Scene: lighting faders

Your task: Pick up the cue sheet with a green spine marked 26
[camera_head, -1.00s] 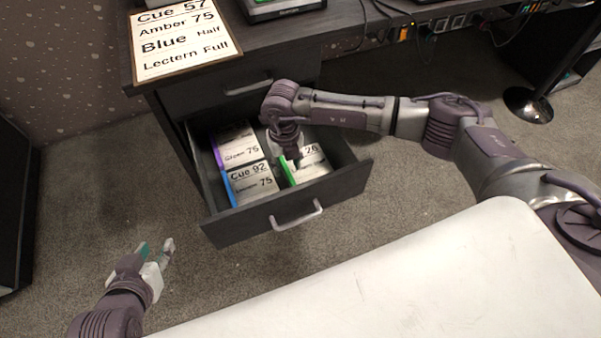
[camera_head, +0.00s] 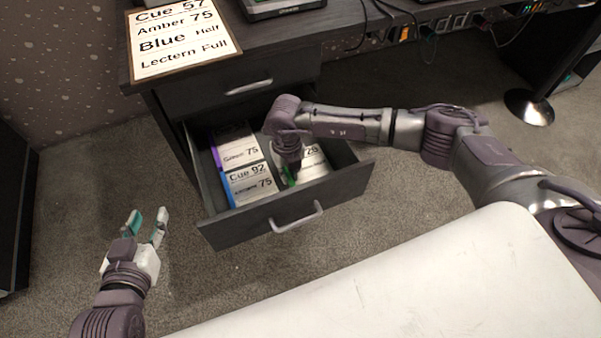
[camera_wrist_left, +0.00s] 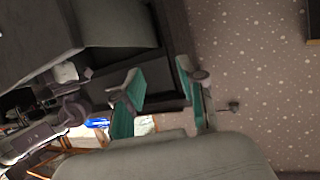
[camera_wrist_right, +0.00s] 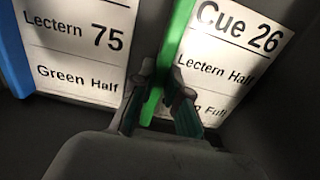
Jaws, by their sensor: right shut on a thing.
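The cue sheet with the green spine (camera_wrist_right: 176,40) reads "Cue 26" in the right wrist view and lies in the open drawer, on the right side. In the head view its white face (camera_head: 314,164) shows beside my right gripper. My right gripper (camera_wrist_right: 160,100) reaches down into the drawer and is shut on the green spine, one finger on each side. In the head view the right fingertips are mostly hidden by the wrist. My left gripper (camera_head: 147,222) is open and empty over the floor, left of the drawer.
The open drawer (camera_head: 262,226) also holds a blue-spined "Cue 92" sheet (camera_head: 250,184) and a purple-spined sheet (camera_head: 236,152), both left of the green one. A printed cue card (camera_head: 182,40) lies on the desk above. A white surface (camera_head: 420,270) fills the foreground.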

